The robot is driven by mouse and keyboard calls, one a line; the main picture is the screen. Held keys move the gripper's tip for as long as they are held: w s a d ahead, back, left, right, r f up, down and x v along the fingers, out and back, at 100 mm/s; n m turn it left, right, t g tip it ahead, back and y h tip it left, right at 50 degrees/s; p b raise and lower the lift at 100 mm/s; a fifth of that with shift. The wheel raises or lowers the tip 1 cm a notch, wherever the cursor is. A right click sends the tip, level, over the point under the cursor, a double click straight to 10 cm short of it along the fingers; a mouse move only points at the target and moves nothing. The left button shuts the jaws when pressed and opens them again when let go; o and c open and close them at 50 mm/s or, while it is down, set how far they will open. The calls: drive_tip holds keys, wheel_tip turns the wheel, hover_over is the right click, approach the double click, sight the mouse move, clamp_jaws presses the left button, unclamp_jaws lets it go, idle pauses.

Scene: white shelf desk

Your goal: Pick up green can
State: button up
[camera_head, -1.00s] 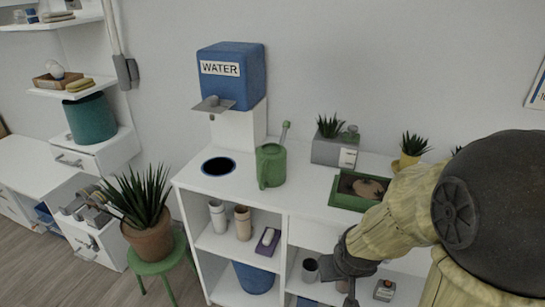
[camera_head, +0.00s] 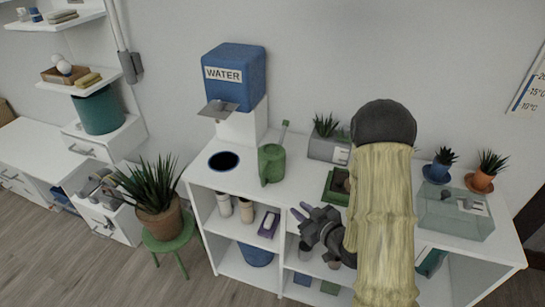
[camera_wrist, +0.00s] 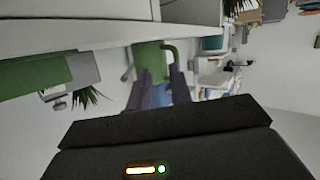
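The green watering can (camera_head: 271,163) stands upright on the white shelf desk's top (camera_head: 240,181), right of the round hole. Its spout or handle points up at the back. My gripper (camera_head: 302,213) is in front of the desk's front edge, to the right of and nearer than the can. In the wrist view, the green can (camera_wrist: 147,58) shows beyond the fingers, with its looped handle on the right. The two fingers (camera_wrist: 159,92) are spread with a gap between them, and nothing is held. The can is clear of the fingers.
A blue water dispenser (camera_head: 236,78) stands behind the can. A green planter tray (camera_head: 337,187) and a grey planter (camera_head: 327,147) are to its right, partly behind my arm. A potted plant (camera_head: 158,222) stands on a green stool at left. A glass tank (camera_head: 455,221) is at right.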

drive_tip(key=s+r+t+y, duration=0.1)
drive_tip(key=s+r+t+y+p, duration=0.1)
drive_tip(key=shift+a+r+y, duration=0.35)
drive_tip(key=shift+a+y, duration=0.05)
drive_tip(key=shift+w+a, duration=0.1)
drive_tip(key=b+x, duration=0.9)
drive_tip(key=x, duration=0.3)
idle(0.5)
